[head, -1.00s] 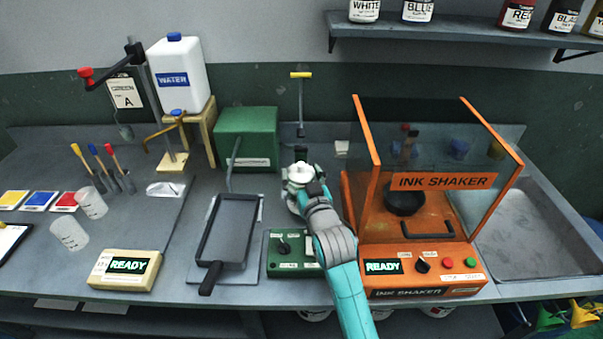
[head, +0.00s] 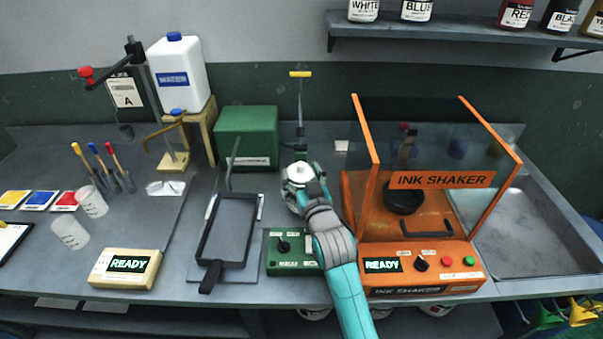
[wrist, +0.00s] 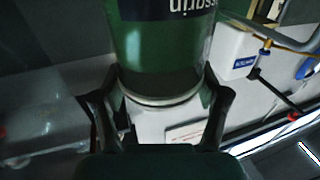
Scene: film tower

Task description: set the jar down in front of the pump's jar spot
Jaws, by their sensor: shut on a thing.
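My gripper (wrist: 162,98) is shut on a green jar (wrist: 160,45) with a dark label and a pale rim, its lettering upside down in the wrist view. In the head view my gripper (head: 298,180) is over the middle of the bench, right of the green box and left of the orange ink shaker. My wrist hides most or all of the jar there. A yellow-handled upright (head: 300,74), possibly the pump, stands behind my gripper. I cannot make out the jar spot, or whether the jar touches the bench.
A green box (head: 246,136) stands behind left, with a dark frame tray (head: 228,232) in front of it. The ink shaker (head: 412,278) is close on the right. Some bare bench shows between the tray and my gripper.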

